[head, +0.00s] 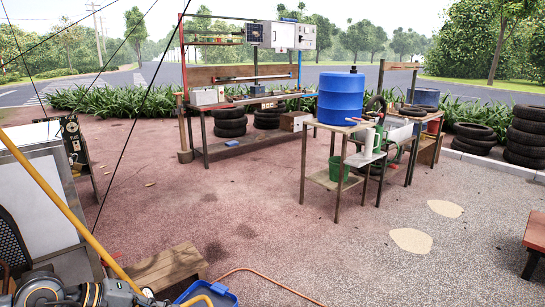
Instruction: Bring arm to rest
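At the bottom left edge, dark rounded machine parts with orange bands (92,293) are cut off by the frame. I cannot tell whether they belong to the compressor cart or to something else. A long yellow pole (62,204) slants across the left side, down toward these parts.
A blue crate (215,294) and a low wooden bench (168,267) are close at the bottom. An orange hose (268,272) lies on the ground. A blue drum (340,97) tops a wooden table, with a workbench (245,141) behind. Stacked tyres (525,137) stand right. The middle ground is clear.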

